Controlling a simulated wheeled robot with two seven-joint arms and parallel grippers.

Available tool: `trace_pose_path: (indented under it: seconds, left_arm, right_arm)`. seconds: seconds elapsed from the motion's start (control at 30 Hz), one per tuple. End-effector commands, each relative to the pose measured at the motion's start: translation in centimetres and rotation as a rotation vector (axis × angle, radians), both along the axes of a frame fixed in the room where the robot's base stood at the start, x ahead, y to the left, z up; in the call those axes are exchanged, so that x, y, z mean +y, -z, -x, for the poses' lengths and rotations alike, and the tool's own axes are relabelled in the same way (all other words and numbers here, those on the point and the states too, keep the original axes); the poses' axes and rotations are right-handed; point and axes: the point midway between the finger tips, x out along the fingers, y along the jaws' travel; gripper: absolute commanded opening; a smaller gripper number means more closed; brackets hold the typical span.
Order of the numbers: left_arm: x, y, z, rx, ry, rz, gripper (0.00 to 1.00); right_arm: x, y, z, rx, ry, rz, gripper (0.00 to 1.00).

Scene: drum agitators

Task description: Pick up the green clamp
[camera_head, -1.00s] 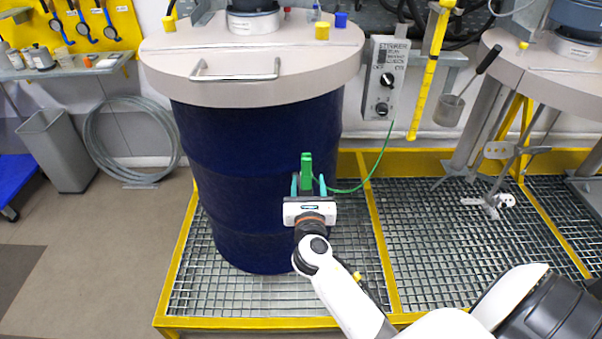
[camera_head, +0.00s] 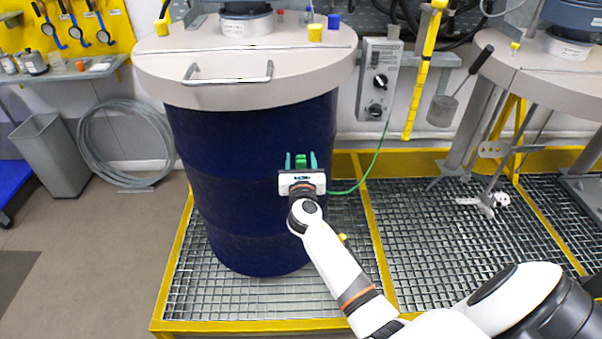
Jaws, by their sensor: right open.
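The green clamp (camera_head: 301,160) is at the right front side of the dark blue drum (camera_head: 235,180). A thin green cable (camera_head: 372,165) runs from beside it up to the grey control box. My right gripper (camera_head: 301,162) is open, with its two teal fingers on either side of the clamp. Only the clamp's upper part shows; the white gripper body hides its lower part. I cannot tell whether the fingers touch it. My left gripper is not in view.
The drum's beige lid (camera_head: 245,80) with a metal handle overhangs above my gripper. The grey control box (camera_head: 379,80) hangs right of the lid. A yellow-edged grating (camera_head: 430,250) lies under the drum. A metal agitator (camera_head: 487,200) stands at the right.

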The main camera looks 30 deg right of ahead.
Motion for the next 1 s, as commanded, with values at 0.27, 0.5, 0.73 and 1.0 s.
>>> trace_pose_path:
  seconds: [0.27, 0.5, 0.73, 1.0]
  left_arm:
    - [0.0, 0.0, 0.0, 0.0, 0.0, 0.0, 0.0]
    - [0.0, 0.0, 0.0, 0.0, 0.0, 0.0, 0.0]
    - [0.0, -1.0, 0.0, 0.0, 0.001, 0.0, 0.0]
    - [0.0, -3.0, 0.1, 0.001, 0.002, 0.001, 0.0]
  right_arm:
    - [0.0, 0.0, 0.0, 0.0, 0.0, 0.0, 0.17]
    - [0.0, 0.0, 0.0, -0.001, 0.0, 0.001, 0.02]
    - [0.0, -2.0, 0.0, -0.004, 0.0, 0.001, 0.02]
    - [0.0, -7.5, 0.0, -0.004, -0.001, 0.003, 0.02]
